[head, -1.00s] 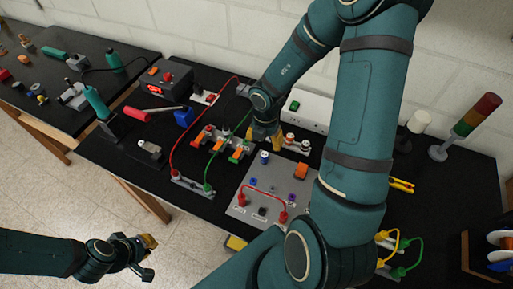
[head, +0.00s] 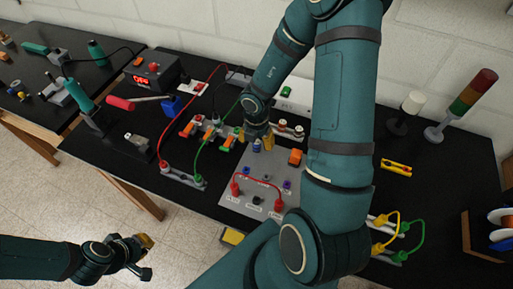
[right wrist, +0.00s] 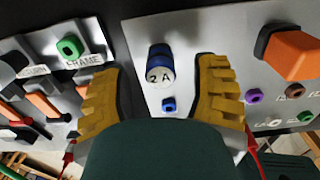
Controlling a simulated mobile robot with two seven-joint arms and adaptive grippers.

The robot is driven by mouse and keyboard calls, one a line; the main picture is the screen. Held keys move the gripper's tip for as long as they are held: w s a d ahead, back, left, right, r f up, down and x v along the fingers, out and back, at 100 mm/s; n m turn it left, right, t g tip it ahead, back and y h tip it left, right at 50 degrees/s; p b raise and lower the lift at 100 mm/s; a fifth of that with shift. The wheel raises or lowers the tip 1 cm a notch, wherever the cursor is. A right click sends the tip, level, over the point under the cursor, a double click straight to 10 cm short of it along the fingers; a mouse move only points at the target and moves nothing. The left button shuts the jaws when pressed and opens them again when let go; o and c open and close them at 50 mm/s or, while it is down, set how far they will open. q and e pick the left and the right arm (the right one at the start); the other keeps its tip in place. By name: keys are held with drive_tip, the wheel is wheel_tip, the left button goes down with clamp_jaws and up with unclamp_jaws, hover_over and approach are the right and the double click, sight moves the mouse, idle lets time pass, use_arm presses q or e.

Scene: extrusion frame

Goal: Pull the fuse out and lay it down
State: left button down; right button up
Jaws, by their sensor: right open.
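The fuse is a blue cylinder with a white band marked "2 A" (right wrist: 160,65), standing in the grey panel (right wrist: 190,30). In the head view the fuse (head: 257,148) shows just below my right gripper's fingertips. My right gripper (head: 257,140) is open; in the right wrist view its yellow fingers (right wrist: 160,95) stand apart on either side of the fuse, with gaps to both.
An orange switch (head: 295,157) is right of the fuse on the panel. A red lead (head: 262,182) arches over its front. A row of orange-levered blocks (head: 208,134) stands left. Yellow pliers (head: 396,167) lie right. Bare black tabletop (head: 425,195) lies beyond my right arm.

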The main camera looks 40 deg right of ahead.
sight(257, 142)
drive_tip(key=shift+f+b, duration=0.4)
drive_tip(key=shift+f, duration=0.6)
drive_tip(key=shift+p, duration=0.6)
idle(0.4)
drive_tip(key=shift+o, duration=0.2)
clamp_jaws()
drive_tip(key=shift+r, duration=0.1)
drive_tip(key=shift+r+p, duration=0.95)
drive_tip(key=shift+p, duration=0.2)
drive_tip(key=shift+r+p, duration=0.9)
drive_tip(key=shift+r, duration=1.05)
